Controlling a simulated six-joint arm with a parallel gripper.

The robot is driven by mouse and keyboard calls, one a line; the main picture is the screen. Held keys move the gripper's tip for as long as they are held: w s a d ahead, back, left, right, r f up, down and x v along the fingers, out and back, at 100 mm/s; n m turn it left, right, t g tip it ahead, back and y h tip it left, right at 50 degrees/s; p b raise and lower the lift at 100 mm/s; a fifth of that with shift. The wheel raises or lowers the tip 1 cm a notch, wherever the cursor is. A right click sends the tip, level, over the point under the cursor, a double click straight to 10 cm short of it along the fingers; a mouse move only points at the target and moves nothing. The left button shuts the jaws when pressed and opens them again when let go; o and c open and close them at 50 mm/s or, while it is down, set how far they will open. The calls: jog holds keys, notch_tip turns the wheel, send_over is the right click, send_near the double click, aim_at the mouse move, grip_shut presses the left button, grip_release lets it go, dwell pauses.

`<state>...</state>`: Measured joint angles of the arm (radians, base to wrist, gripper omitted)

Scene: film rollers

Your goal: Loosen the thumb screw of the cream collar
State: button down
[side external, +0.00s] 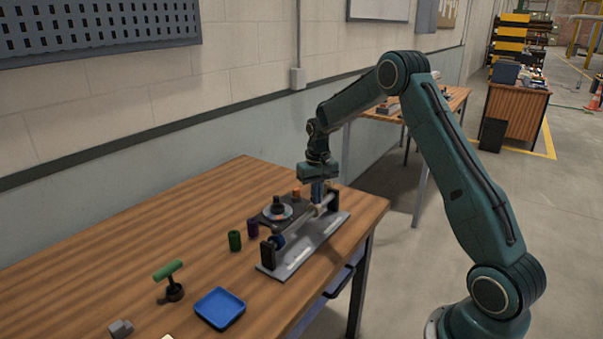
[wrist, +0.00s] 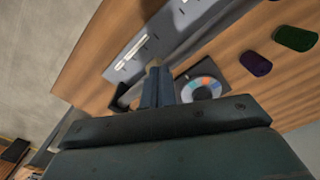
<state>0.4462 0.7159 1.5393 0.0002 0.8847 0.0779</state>
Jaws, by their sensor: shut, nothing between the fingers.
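A grey roller stand (side external: 300,249) carries a pale shaft between dark end supports. A small cream piece, which looks like the cream collar (side external: 317,211), sits on the shaft toward the far end; it also shows in the wrist view (wrist: 153,65). My gripper (side external: 318,201) points down over that piece, its blue-grey fingers together and empty. In the wrist view the fingertips (wrist: 156,72) overlap the cream piece; I cannot tell whether they touch it. The thumb screw cannot be made out and may be hidden behind the fingers.
A dark plate with a ringed disc (side external: 278,211) lies beside the stand. A purple cylinder (side external: 253,228), a green cylinder (side external: 234,240) and a small orange piece (side external: 296,192) stand nearby. A green-handled tool (side external: 168,271) and a blue tray (side external: 220,321) are at the front left.

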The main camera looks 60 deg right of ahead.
jog(key=shift+s+d, duration=0.15)
jog(key=shift+d, duration=0.25)
dwell(0.4)
jog(key=shift+s, duration=0.4)
dwell(0.4)
notch_tip(320, 180, up, 6)
dwell(0.7)
jog(key=shift+w+a, duration=0.1)
jog(key=shift+a, duration=0.05)
jog(key=shift+w+a+r, duration=0.45)
jog(key=shift+w, duration=0.1)
jog(key=shift+f, duration=0.1)
notch_tip(320, 180, down, 7)
dwell(0.6)
